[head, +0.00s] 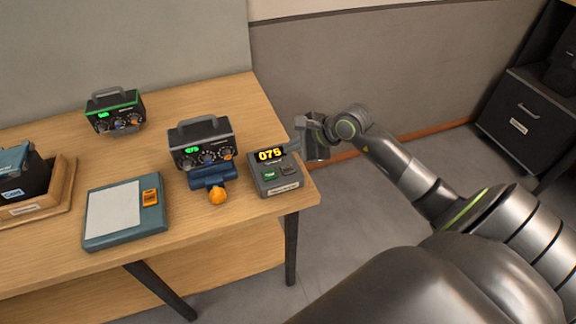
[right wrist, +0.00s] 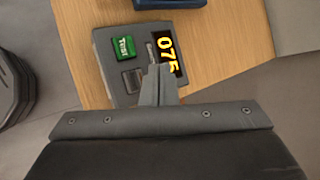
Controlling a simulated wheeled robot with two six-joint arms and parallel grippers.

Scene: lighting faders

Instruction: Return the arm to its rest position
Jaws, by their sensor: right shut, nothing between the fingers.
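My right gripper (head: 296,146) is at the right end of the table, beside and above a small grey box with a yellow "075" display (head: 270,155). In the right wrist view its fingers (right wrist: 160,72) are shut and empty, and they overlap part of the display (right wrist: 170,52) in the picture. I cannot tell whether they touch the box. The box has a green button (head: 270,176) and a dark button (head: 289,169). My right arm (head: 400,170) reaches in from the right. My left gripper is not in view.
A dimmer unit (head: 203,143) with a green "075" readout stands on a blue mount with an orange knob (head: 218,196). A similar unit (head: 116,110) stands behind left. A teal panel (head: 97,241) and a wooden tray (head: 62,190) lie left. A dark cabinet (head: 525,115) stands far right; floor between is clear.

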